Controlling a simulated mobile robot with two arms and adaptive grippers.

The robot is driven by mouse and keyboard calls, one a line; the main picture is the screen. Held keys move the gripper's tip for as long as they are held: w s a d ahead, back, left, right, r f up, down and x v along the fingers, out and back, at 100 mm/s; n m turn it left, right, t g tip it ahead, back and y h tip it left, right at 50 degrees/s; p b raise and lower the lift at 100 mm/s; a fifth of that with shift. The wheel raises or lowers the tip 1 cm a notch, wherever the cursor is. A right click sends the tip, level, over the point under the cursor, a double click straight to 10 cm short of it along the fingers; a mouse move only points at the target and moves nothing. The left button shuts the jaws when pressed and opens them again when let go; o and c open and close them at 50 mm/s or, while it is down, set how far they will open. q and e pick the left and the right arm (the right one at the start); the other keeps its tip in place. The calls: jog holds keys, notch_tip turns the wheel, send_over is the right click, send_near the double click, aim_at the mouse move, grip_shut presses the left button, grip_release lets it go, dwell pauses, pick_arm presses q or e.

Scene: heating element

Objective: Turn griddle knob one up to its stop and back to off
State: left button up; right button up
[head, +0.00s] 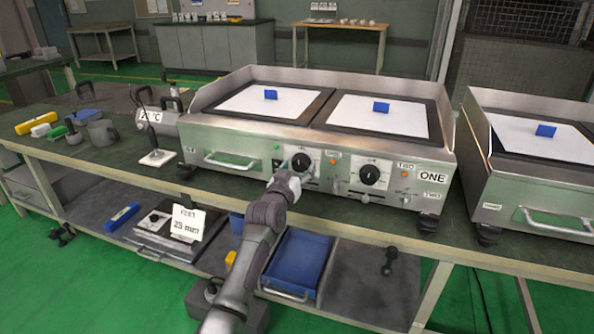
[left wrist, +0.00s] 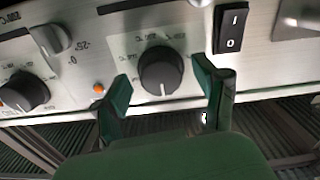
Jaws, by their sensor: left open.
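The griddle (head: 330,192) stands on the bench with a steel front panel and a "ONE" label at its right end. Its left black knob (head: 301,162) is directly behind my left gripper (head: 288,178). In the left wrist view that black knob (left wrist: 161,70) lies between my left gripper's green fingertips (left wrist: 166,92), with visible gaps on both sides. The fingers are open and hold nothing. A small white mark shows on the knob's rim at the bottom of that view. A second black knob (head: 371,174) sits to the right. My right gripper is out of view.
A rocker switch (left wrist: 231,28), a grey lever (left wrist: 50,38) and an orange lamp (left wrist: 98,88) are near the knob. A second griddle (head: 530,170) stands at right. A blue tray (head: 297,262) lies on the lower shelf. Mugs and tools are at left.

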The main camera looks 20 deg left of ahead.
pick_arm(q)
jog(key=s, duration=1.2)
jog(key=shift+a, duration=0.2)
